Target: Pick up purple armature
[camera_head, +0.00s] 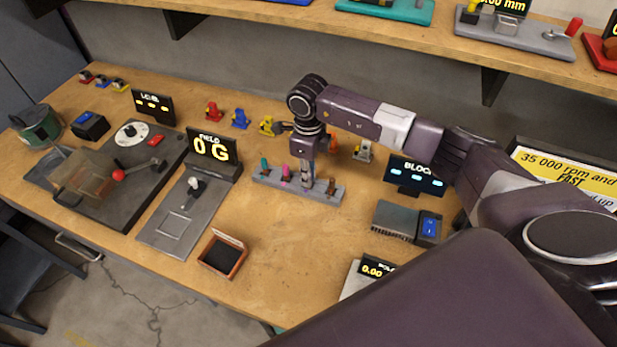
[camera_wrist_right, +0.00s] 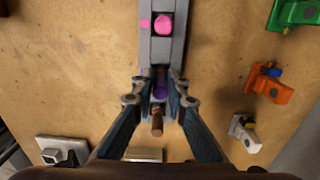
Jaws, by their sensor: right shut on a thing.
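The grey slot track (camera_head: 258,178) lies on the wooden bench in the head view and runs up the middle of the wrist view (camera_wrist_right: 147,45). My right gripper (camera_head: 307,183) points down over the track. In the wrist view its two fingers (camera_wrist_right: 161,82) are shut on the purple armature (camera_wrist_right: 160,88), one on each side. The armature is still at the track; I cannot tell if it is lifted. In the head view the gripper hides it. My left gripper is not in view.
On the same track stand a pink piece (camera_head: 286,173), a teal piece (camera_head: 264,163) and a brown piece (camera_head: 331,188), the brown one close to my fingers. A field meter (camera_head: 213,150) stands left, a block display (camera_head: 415,175) right. Bare bench lies in front.

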